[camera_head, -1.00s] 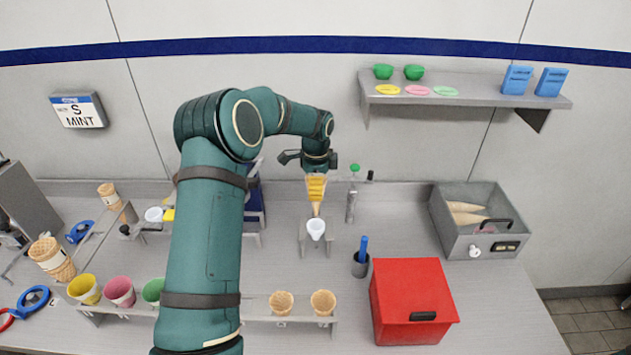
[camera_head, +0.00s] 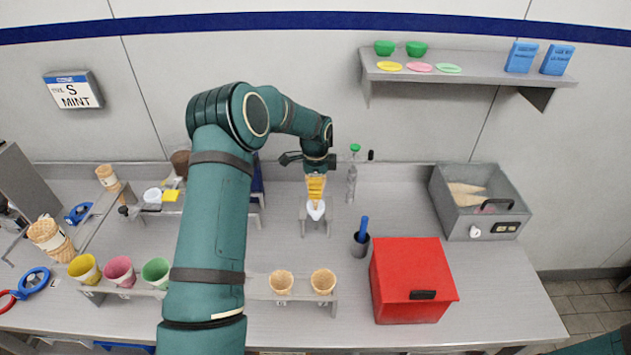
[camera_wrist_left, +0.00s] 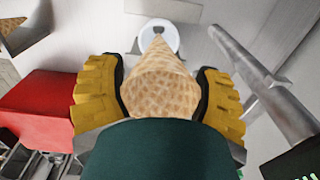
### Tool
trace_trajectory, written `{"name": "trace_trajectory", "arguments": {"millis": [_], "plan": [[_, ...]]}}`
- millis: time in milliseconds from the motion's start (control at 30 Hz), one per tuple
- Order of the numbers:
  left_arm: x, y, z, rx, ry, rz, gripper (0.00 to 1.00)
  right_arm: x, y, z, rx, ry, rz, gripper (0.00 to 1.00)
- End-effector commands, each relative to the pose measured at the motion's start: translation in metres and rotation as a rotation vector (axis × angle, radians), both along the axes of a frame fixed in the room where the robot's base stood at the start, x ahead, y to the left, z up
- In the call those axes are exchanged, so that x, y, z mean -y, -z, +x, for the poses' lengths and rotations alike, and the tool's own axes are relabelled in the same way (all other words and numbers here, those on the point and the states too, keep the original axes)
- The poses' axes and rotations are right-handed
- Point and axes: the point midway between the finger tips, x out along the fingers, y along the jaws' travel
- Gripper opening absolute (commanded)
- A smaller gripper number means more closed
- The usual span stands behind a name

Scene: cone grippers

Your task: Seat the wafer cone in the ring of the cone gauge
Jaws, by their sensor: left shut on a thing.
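My left gripper (camera_head: 316,188) is shut on the wafer cone, its ribbed yellow fingers on either side. The cone (camera_wrist_left: 162,85) shows in the left wrist view, tip pointing away from the gripper. The white ring of the cone gauge (camera_head: 316,214) stands on a small grey stand directly below the gripper in the head view. In the left wrist view the cone's tip overlaps the white ring (camera_wrist_left: 173,33). I cannot tell how deep the tip is in the ring. My right gripper is not in view.
A red box (camera_head: 410,278) and a dark cup with a blue handle (camera_head: 360,243) stand right of the gauge. A bottle with a green cap (camera_head: 352,182) is close behind. A rack with cones (camera_head: 281,283) is in front. A grey bin (camera_head: 478,203) stands far right.

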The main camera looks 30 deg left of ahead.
Motion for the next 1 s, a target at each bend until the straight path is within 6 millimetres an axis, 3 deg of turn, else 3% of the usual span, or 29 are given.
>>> {"name": "trace_trajectory", "arguments": {"millis": [600,1000], "plan": [[0.0,0.046,0.0,0.0,0.0,0.0,0.57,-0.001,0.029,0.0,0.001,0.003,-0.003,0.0],[0.0,0.06,0.0,0.0,0.0,0.0,0.57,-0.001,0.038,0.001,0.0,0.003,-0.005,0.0]]}}
